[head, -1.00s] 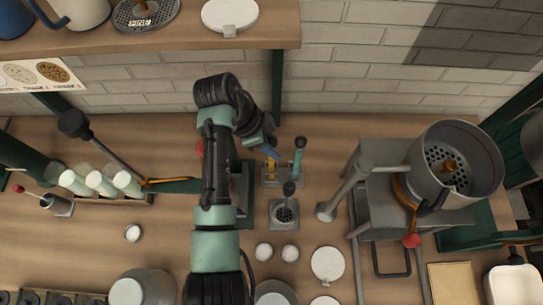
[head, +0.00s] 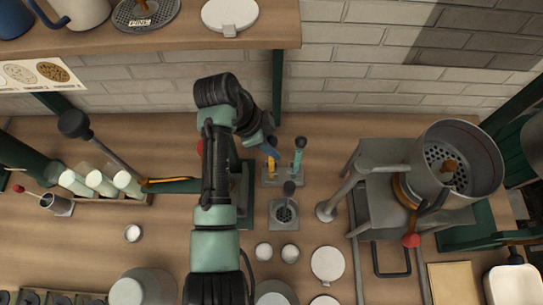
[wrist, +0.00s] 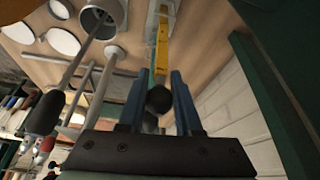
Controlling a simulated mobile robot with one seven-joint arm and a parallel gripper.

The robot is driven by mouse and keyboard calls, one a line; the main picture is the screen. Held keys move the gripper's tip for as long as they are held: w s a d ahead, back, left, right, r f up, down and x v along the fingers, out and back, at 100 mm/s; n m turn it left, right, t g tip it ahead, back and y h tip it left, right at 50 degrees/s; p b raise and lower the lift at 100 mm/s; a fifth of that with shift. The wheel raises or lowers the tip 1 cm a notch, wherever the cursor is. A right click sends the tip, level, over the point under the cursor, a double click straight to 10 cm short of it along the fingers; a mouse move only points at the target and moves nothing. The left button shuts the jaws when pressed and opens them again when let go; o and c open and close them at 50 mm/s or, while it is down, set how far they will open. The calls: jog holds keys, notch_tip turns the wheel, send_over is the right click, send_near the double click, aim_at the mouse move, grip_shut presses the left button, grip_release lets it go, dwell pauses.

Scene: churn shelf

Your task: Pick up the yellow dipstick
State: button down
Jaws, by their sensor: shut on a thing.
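The yellow dipstick (head: 271,167) stands in the left part of a small metal holder (head: 268,182) near the middle of the counter. My gripper (head: 270,151) is over it, with its blue fingers around the dipstick's upper end. In the wrist view the yellow strip (wrist: 162,46) runs away from my gripper (wrist: 158,84), and a dark round knob (wrist: 159,100) sits between the fingers. My gripper is shut on the dipstick. The lower end appears still at the holder; exact contact there is hard to see.
A teal-handled stick (head: 300,150) stands close on the right in the same holder. A metal stand with a perforated pot (head: 455,165) is to the right. A shelf (head: 200,38) overhangs behind, at left.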

dwell(0.7)
jog(key=shift+s+r+b, duration=0.2)
jog(key=shift+r+b, duration=0.25)
jog(key=shift+b, duration=0.1)
notch_tip(320, 180, up, 12)
jog(key=shift+a+f+p, duration=0.1)
jog(key=shift+f+p, duration=0.05)
jog(key=shift+p, duration=0.65)
jog(key=s+f+b, duration=0.1)
jog(key=s, duration=1.8)
jog(key=shift+s, duration=0.35)
